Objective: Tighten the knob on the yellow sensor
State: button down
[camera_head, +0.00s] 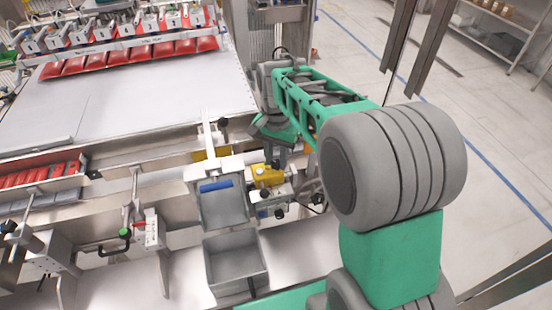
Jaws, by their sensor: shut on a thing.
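The yellow sensor (264,175) sits on a metal bracket beside the right side of a grey bin, near the middle of the view. My green and grey arm reaches in from the right and bends down over it. My gripper (276,163) is at the upper right of the yellow sensor, small and dark in this view. It is shut on the knob at the sensor. The fingertips and most of the knob are hidden or too small to make out, so the knob's turn cannot be told.
Two grey bins (236,262) stand left of and below the sensor. Black knobs and clamps (270,212) sit just under it. A flat white table (150,95) with red packs (130,58) lies behind.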

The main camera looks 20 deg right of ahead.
aim_at(277, 162)
jog(key=m, duration=0.3)
jog(key=shift+m, duration=2.2)
jog(key=c, duration=1.1)
grip_release()
notch_tip(277, 162, up, 8)
jog(key=shift+f+b, duration=0.1)
jog(key=shift+b, duration=0.65)
